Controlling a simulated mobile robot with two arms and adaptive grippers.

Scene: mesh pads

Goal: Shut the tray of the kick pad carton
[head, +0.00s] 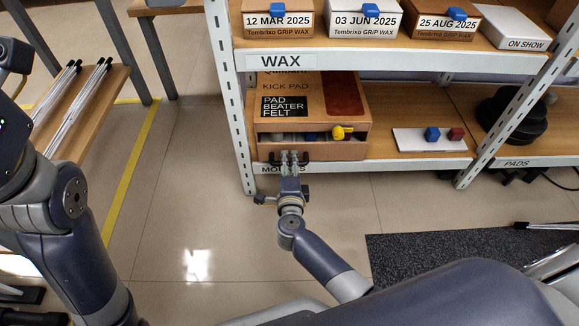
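The kick pad carton (340,95) stands on the middle shelf, brown with a dark red panel and "PAD BEATER FELT" lettering. Its low front tray (340,152) shows an opening with grey, blue and yellow things inside; how far it stands out is hard to tell. A yellow piece (341,131) lies across the opening at the right. My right gripper (290,157) is at the tray's front, at the dark handle (305,155). Its fingers look close together, but their grip on the handle is unclear. My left arm shows at the left; its gripper's fingers are not visible.
A white card (430,139) with a blue and a red block lies right of the carton. A black round pad stack (512,117) stands beyond the post. Dated wax boxes (367,18) fill the shelf above.

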